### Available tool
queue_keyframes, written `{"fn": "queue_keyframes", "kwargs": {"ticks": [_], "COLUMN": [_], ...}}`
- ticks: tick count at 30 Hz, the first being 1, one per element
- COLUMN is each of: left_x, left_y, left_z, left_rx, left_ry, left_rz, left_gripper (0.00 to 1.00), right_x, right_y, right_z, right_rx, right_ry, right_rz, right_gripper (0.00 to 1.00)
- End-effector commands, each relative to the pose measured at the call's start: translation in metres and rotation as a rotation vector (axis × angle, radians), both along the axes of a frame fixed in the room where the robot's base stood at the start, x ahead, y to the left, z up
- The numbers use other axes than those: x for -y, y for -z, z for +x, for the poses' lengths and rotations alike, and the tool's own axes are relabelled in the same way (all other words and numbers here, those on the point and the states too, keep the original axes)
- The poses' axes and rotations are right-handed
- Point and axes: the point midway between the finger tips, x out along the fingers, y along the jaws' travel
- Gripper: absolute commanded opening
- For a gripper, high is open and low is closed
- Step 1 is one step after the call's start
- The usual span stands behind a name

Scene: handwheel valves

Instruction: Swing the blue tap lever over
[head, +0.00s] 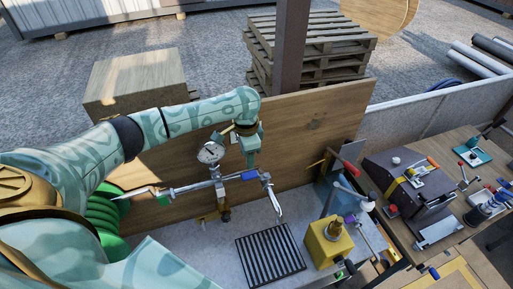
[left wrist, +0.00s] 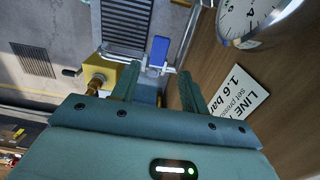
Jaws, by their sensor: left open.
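The blue tap lever (head: 250,174) sits on the silver pipe by the wooden backboard, just left of the curved spout (head: 277,205). In the left wrist view the blue lever (left wrist: 158,50) shows beyond and between my fingertips. My left gripper (head: 250,158) points down from above, close over the lever. It also shows in the left wrist view (left wrist: 158,76), open, with nothing seen between its fingers. Whether a finger touches the lever I cannot tell. My right gripper is not in view.
A round gauge (head: 210,152) stands left of the lever, close to my wrist. The wooden backboard (head: 315,125) rises behind. A dark drain grate (head: 270,256) lies below, with a yellow block (head: 325,243) to its right. A green coiled hose (head: 103,215) is at left.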

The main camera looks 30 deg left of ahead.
Motion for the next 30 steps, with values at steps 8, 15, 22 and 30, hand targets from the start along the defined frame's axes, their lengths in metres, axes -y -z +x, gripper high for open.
{"fn": "queue_keyframes", "kwargs": {"ticks": [8, 15, 22, 30], "left_x": [0.000, 0.001, 0.000, 0.000], "left_y": [0.023, 0.056, 0.075, 0.088], "left_z": [-0.001, -0.001, 0.000, 0.000], "left_rx": [-0.005, -0.003, -0.001, -0.001], "left_ry": [-0.001, 0.000, 0.001, 0.000], "left_rz": [-0.001, -0.002, -0.002, -0.001], "left_gripper": [0.45, 0.45, 0.45, 0.45], "right_x": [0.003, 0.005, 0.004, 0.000], "right_y": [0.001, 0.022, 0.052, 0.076], "right_z": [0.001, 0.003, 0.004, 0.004], "right_rx": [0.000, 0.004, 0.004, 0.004], "right_ry": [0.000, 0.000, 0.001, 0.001], "right_rz": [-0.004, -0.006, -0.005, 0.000], "right_gripper": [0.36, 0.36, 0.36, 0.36]}}
